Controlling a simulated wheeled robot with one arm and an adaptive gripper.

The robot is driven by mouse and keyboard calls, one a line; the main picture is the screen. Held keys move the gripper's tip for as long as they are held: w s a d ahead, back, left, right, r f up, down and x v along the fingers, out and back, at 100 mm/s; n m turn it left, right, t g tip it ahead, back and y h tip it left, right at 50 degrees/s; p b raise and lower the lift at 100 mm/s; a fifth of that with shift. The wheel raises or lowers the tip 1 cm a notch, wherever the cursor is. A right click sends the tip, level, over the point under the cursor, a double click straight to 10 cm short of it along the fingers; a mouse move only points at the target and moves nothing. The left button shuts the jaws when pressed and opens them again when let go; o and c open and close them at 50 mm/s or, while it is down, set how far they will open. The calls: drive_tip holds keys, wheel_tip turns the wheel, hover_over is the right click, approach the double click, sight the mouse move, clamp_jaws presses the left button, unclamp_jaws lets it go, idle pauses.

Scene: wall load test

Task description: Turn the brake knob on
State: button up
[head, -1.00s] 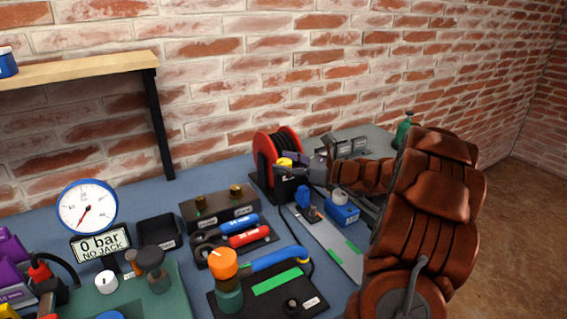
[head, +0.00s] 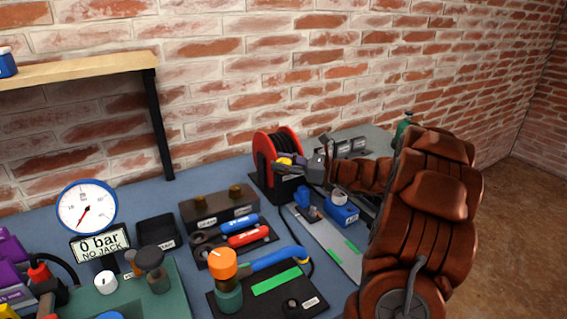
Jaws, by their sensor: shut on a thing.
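The yellow brake knob (head: 283,161) sits on the front of the red cable reel (head: 264,144), which stands in a dark frame near the wall. My gripper (head: 292,162) reaches in from the right and is shut on the knob. Its grey fingers cover part of the knob. The knob's exact angle and any marks on it are too small or hidden to read.
My brown arm fills the right side. Below the gripper are a blue box (head: 343,214) and a grey plate with a green strip (head: 345,250). An orange-topped knob (head: 222,263) with a blue handle stands nearer. A gauge (head: 87,208) is at left.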

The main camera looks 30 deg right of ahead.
drive_tip(key=shift+r+h, duration=0.1)
drive_tip(key=shift+h, duration=0.2)
drive_tip(key=shift+d+r+m+t+h, duration=0.1)
drive_tip(key=shift+d+m+t+h, duration=0.1)
drive_tip(key=shift+m+t+h, duration=0.3)
drive_tip(key=shift+d+m+t+h, duration=0.1)
drive_tip(key=shift+m+t+h, duration=0.3)
drive_tip(key=shift+m+h, duration=0.6)
drive_tip(key=shift+h, duration=0.3)
drive_tip(key=o, duration=1.2)
drive_tip(key=shift+a, duration=0.2)
drive_tip(key=shift+f, duration=0.2)
drive_tip(key=shift+f+v, duration=0.2)
drive_tip(key=shift+v, duration=5.8)
